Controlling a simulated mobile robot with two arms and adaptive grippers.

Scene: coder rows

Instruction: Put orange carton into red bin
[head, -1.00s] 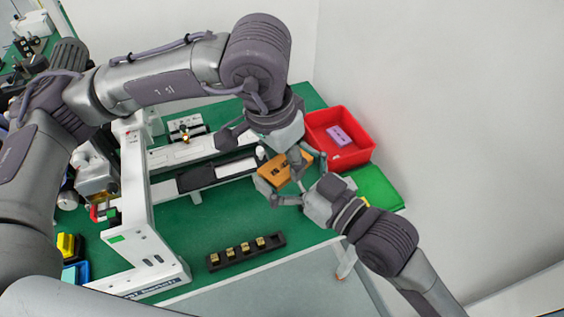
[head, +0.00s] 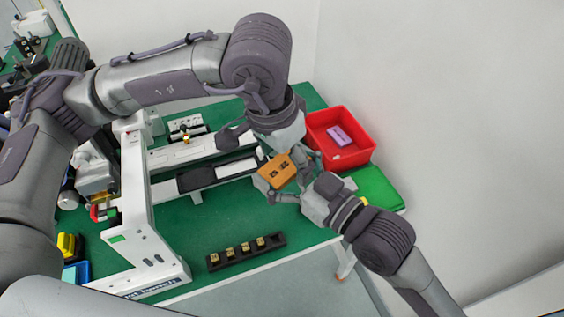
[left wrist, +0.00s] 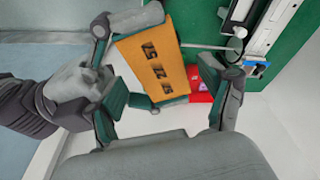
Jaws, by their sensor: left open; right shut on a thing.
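The orange carton (head: 278,172) with dark markings is held up above the table in the head view. My right gripper (head: 288,182) comes from the lower right and is shut on it. My left gripper (head: 274,152) is open just above and behind the carton. In the left wrist view the carton (left wrist: 158,62) shows beyond and between my spread left fingers (left wrist: 165,92), with my right gripper (left wrist: 125,65) on its left side. The red bin (head: 357,153) stands behind and right of the carton, with a purple carton (head: 340,136) inside.
A green panel or lid (head: 378,187) lies in front of the red bin. A dark rack (head: 245,252) with several brass-coloured pieces lies near the table's front edge. A white machine frame (head: 145,225) stands left.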

